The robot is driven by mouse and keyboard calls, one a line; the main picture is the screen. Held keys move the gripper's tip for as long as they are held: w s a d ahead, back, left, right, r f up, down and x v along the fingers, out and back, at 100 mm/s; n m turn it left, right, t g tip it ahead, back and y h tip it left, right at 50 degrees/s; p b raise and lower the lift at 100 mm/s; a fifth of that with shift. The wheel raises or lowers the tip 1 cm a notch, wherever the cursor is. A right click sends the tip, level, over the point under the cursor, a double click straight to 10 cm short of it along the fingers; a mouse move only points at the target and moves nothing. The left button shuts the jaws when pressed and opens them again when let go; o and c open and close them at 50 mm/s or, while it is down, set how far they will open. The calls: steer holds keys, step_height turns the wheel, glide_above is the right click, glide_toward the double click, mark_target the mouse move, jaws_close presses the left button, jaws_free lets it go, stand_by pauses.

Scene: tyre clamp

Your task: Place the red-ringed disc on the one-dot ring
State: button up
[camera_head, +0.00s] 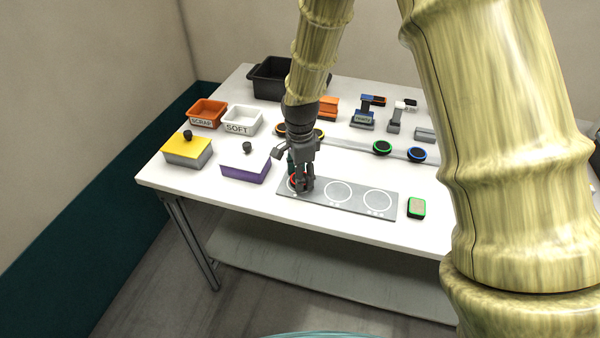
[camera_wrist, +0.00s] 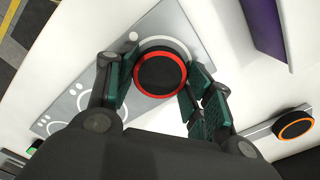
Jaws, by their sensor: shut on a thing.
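The red-ringed disc (camera_wrist: 161,73) is black with a red rim, between the fingers of my gripper (camera_wrist: 158,88) in the wrist view. In the head view a bit of its red rim (camera_head: 293,181) shows beside my gripper (camera_head: 300,184). My gripper is shut on the disc. The disc is over the left end of the grey plate (camera_head: 357,198), at the one-dot ring. A white arc of that ring (camera_wrist: 165,40) and its single dot (camera_wrist: 133,36) show past the disc's edge. I cannot tell whether the disc touches the plate.
Two other plate rings (camera_head: 338,191) (camera_head: 378,201) are empty. A purple box (camera_head: 245,170) and a yellow-topped box (camera_head: 187,152) stand to the left. A green-edged block (camera_head: 416,207) lies right of the plate. Green- and blue-ringed discs (camera_head: 382,148) (camera_head: 417,154) lie behind.

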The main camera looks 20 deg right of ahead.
steer(key=shift+f, duration=0.2)
steer(key=o, duration=1.1)
steer(key=shift+r, duration=0.1)
step_height(320, 180, up, 12)
steer(key=b, duration=0.2)
steer(key=shift+r+b, duration=0.1)
steer(key=shift+b, duration=0.2)
